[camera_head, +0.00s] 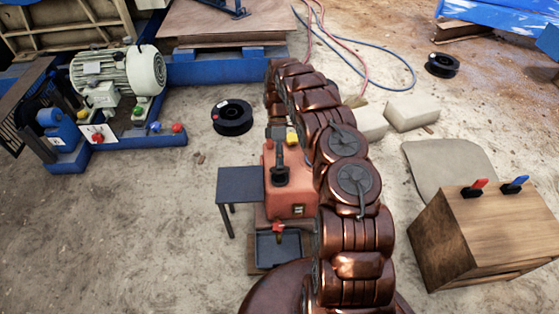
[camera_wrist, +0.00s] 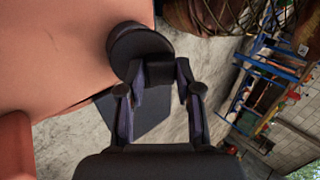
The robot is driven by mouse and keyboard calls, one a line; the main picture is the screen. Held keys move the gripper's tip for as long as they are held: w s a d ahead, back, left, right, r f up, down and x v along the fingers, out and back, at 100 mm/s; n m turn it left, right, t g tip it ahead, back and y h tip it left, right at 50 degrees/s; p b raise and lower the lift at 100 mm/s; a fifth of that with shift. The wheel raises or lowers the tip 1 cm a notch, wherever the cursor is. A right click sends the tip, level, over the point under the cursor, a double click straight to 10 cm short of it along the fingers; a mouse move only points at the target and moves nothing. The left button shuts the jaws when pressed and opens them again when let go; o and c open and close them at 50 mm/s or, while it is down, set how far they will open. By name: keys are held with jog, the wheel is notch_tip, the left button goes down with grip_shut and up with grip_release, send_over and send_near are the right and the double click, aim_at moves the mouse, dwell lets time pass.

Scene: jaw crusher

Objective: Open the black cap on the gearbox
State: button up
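The gearbox (camera_head: 292,190) is an orange-red box in the middle of the head view. In the wrist view the cap (camera_wrist: 135,46) is a dark round piece against the orange surface, in the upper left of centre. My gripper (camera_wrist: 161,75) is at the cap, with its two fingers spread apart on either side of a dark block-like piece by the cap. All these parts are black, so I cannot tell whether the fingers press on it. In the head view my gripper (camera_head: 280,158) comes down from above onto the cap.
A small dark table (camera_head: 240,184) stands left of the gearbox, and a dark tray (camera_head: 277,249) lies in front. A red valve handle (camera_head: 278,227) is low on the gearbox front. A wooden box (camera_head: 490,235) with red and blue levers stands right. An electric motor (camera_head: 118,75) is upper left.

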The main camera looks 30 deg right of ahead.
jog(key=o, duration=0.3)
jog(key=shift+o, duration=0.2)
jog(key=shift+r, duration=0.15)
notch_tip(320, 180, up, 10)
dwell(0.4)
dwell(0.3)
